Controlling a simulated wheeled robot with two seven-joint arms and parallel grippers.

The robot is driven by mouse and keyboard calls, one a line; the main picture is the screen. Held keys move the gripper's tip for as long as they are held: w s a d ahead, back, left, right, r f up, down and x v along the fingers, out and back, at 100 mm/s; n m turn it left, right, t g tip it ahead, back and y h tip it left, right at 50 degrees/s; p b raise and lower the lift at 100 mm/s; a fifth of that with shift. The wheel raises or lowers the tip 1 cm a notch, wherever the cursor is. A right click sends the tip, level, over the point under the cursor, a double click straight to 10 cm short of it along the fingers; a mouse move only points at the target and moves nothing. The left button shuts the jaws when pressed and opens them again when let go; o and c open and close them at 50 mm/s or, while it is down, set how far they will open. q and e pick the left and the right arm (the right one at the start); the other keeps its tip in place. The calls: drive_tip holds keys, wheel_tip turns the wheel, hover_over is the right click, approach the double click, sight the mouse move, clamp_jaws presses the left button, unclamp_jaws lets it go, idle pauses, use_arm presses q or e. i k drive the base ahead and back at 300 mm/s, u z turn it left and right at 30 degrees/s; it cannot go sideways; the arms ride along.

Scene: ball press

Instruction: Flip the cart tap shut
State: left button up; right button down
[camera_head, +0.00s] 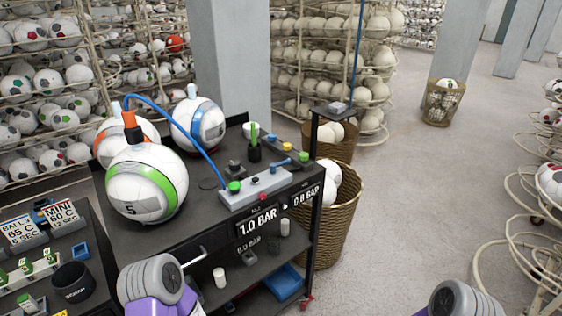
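A black cart (219,235) stands in the middle and bears several balls. A grey valve block (255,189) lies near its right edge, with a green fitting (234,187), a red button and a small blue lever (279,174). I cannot tell for sure which part is the tap, or whether it is open. A blue hose (188,133) runs from an orange-and-black nozzle (131,127) above the green-striped ball (146,184) to the green fitting. Grey-and-purple parts of my arms show at the bottom edge; no gripper fingers show.
A "1.0 BAR" sign (258,223) and a "0.8 BAR" sign (305,195) hang on the cart's side. A post (313,143) rises at its back right. Wicker baskets (333,222) stand right of it. Open floor (405,195) lies further right.

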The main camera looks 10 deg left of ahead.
sight(273, 166)
drive_tip(key=z, duration=0.25)
drive_tip(key=k, duration=0.3)
drive_tip(key=z, duration=1)
drive_tip(key=k, duration=1.05)
drive_tip(key=z, duration=0.55)
drive_tip(key=i, duration=2.6)
drive_tip(key=u, duration=1.1)
drive_tip(key=i, duration=1.4)
drive_tip(key=u, duration=2)
drive_tip(key=i, duration=0.6)
drive_tip(key=u, duration=0.45)
